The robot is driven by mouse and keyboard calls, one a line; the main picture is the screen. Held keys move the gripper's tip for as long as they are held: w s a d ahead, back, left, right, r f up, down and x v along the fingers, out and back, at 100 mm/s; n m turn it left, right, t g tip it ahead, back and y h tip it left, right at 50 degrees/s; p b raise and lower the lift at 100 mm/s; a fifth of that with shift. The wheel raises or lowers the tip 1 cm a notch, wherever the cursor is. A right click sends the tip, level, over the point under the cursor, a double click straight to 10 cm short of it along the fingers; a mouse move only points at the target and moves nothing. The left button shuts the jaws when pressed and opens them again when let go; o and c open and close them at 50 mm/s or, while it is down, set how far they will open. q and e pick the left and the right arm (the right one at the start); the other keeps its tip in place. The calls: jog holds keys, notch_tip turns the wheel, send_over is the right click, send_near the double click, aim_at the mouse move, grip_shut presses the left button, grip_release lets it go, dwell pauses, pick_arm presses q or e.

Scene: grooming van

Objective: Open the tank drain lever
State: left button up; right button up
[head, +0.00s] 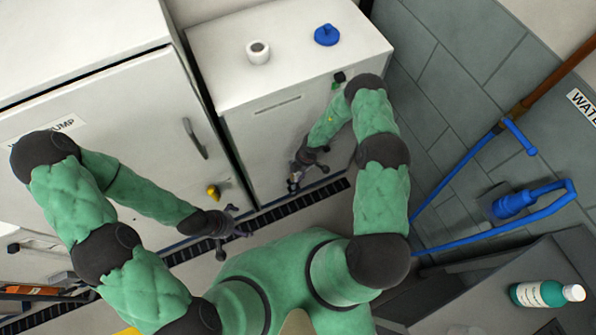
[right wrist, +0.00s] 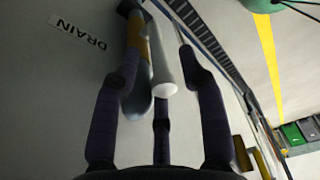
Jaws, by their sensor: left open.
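The drain lever (right wrist: 164,78) shows in the right wrist view as a pale, round-ended handle beside a yellow-and-grey fitting (right wrist: 138,48), close to the black DRAIN label (right wrist: 84,33). My right gripper (right wrist: 160,62) has its dark fingers spread, with the handle end between them; I see no clear contact. In the head view my right gripper (head: 294,180) is low at the front of the white cabinet (head: 262,135), and the lever cannot be made out there. My left gripper (head: 236,226) is open and empty, low in front of the left cabinet.
A yellow knob (head: 213,191) and a handle (head: 194,138) are on the left cabinet (head: 120,110). A white roll (head: 258,51) and a blue item (head: 326,35) stand on the white cabinet. Blue pipes (head: 470,240) line the right wall.

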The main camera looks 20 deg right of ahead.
jog(key=shift+w+r, duration=0.15)
jog(key=shift+r, duration=0.25)
jog(key=v, duration=1.1)
jog(key=shift+r, duration=0.15)
